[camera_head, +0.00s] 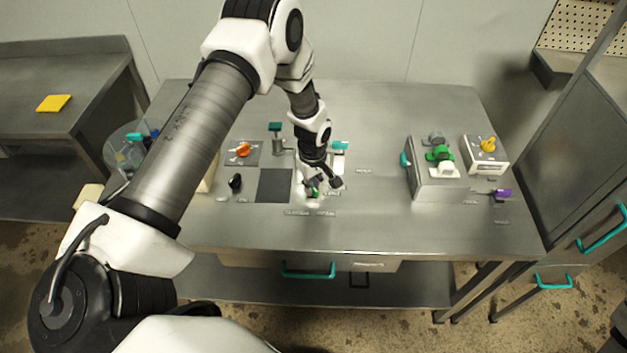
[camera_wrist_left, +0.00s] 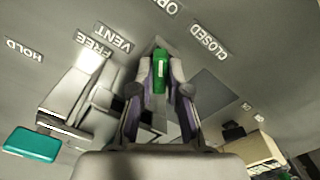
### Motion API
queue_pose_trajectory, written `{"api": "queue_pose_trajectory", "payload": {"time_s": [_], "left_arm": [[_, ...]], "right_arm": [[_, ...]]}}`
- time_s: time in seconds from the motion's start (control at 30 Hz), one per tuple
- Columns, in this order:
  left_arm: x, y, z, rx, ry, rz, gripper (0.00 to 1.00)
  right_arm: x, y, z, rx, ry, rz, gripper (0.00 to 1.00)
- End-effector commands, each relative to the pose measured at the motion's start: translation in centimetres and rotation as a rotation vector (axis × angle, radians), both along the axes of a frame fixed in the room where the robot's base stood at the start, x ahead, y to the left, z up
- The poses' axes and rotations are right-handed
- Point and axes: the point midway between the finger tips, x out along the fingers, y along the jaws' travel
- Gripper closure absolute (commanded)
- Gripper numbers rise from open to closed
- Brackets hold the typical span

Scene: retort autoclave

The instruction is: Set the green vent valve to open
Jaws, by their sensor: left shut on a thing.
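The green vent valve handle (camera_head: 315,193) is near the front middle of the steel table, mostly hidden by my gripper in the head view. In the left wrist view the green handle (camera_wrist_left: 160,72), with a white mark, sits between my fingers. My left gripper (camera_head: 319,186) reaches down and is shut on it. A CLOSED label (camera_wrist_left: 208,40) lies right of the handle's far end. A partly cut-off label starting OP (camera_wrist_left: 168,5) lies beyond it. Which label the handle points to I cannot tell. My right gripper is in neither view.
Left of the valve are a dark square plate (camera_head: 274,186), a black knob (camera_head: 235,182) and an orange handle (camera_head: 243,149). A teal-topped lever (camera_head: 340,146) stands close behind. A metal box (camera_head: 437,187), a yellow knob (camera_head: 487,144) and a purple handle (camera_head: 501,193) are at the right.

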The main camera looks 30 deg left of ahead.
Motion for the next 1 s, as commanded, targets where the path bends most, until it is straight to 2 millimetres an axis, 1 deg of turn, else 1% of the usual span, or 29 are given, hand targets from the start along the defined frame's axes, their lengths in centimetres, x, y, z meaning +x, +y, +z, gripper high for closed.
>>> {"api": "queue_pose_trajectory", "payload": {"time_s": [0.03,0.23,0.27,0.3,0.33,0.63,0.73,0.77,0.87,1.0], "left_arm": [[0.3,0.1,0.1,0.001,-0.009,0.003,1.0],[0.3,0.1,0.1,0.001,-0.009,0.002,1.0],[0.3,0.1,0.1,0.001,-0.009,0.002,0.81],[0.3,0.1,0.1,0.0,-0.008,0.002,0.67],[0.3,0.1,0.1,0.0,-0.008,0.002,0.59],[0.1,0.0,0.2,0.0,-0.003,0.001,0.59],[0.2,0.1,1.0,-0.001,-0.005,0.001,0.59],[0.2,0.1,1.4,-0.001,-0.005,0.002,0.59],[0.2,0.1,3.6,-0.002,-0.007,0.0,0.59],[0.3,0.2,7.3,-0.002,-0.008,0.002,0.59]], "right_arm": [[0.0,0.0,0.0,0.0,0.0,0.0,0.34],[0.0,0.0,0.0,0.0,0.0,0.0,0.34],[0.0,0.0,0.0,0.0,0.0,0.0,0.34],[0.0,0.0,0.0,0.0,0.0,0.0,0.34],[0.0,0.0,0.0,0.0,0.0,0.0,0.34],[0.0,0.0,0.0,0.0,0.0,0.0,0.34],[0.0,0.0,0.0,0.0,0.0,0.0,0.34],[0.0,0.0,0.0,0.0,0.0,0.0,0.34],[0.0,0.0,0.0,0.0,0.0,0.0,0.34],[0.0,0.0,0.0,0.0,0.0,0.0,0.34]]}}
